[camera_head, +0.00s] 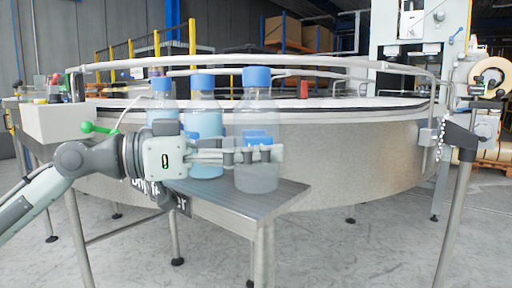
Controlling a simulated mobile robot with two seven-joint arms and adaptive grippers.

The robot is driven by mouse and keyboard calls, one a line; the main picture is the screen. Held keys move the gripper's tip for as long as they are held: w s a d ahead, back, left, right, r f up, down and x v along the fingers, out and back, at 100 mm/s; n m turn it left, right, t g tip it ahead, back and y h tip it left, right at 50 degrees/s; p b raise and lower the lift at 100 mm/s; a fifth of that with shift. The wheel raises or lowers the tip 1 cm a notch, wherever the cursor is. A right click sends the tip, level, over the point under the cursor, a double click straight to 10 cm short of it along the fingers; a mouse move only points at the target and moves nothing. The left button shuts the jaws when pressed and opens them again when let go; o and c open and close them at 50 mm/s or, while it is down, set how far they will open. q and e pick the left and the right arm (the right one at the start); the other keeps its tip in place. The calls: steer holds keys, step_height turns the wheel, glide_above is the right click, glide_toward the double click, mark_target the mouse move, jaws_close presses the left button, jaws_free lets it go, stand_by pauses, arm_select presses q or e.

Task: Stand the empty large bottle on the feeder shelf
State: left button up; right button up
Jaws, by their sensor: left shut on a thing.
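The empty large bottle (257,178) is clear with a blue cap and stands upright at the front of the feeder shelf (222,207). My left gripper (262,154) reaches in from the left and is shut around the bottle's middle. The bottle's base is at the shelf top; I cannot tell whether it touches or hovers slightly. A blue patch shows at the fingers, partly through the clear wall. My right gripper is not in view.
Two bottles with bluish contents and blue caps, a middle one (207,122) and a left one (162,106), stand close behind my gripper. A large round turntable (345,150) with guard rails lies behind. A metal post (458,200) stands at right. The shelf's right front is clear.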

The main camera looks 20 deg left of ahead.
arm_select(q)
steer(key=o, duration=1.3)
steer(key=shift+a, duration=0.1)
steer(key=shift+s+a+f, duration=0.1)
steer(key=shift+s+a, duration=0.2)
steer(key=shift+a, duration=0.15)
steer(key=v, duration=1)
steer(key=shift+s+a, duration=0.3)
steer(key=shift+s, duration=0.05)
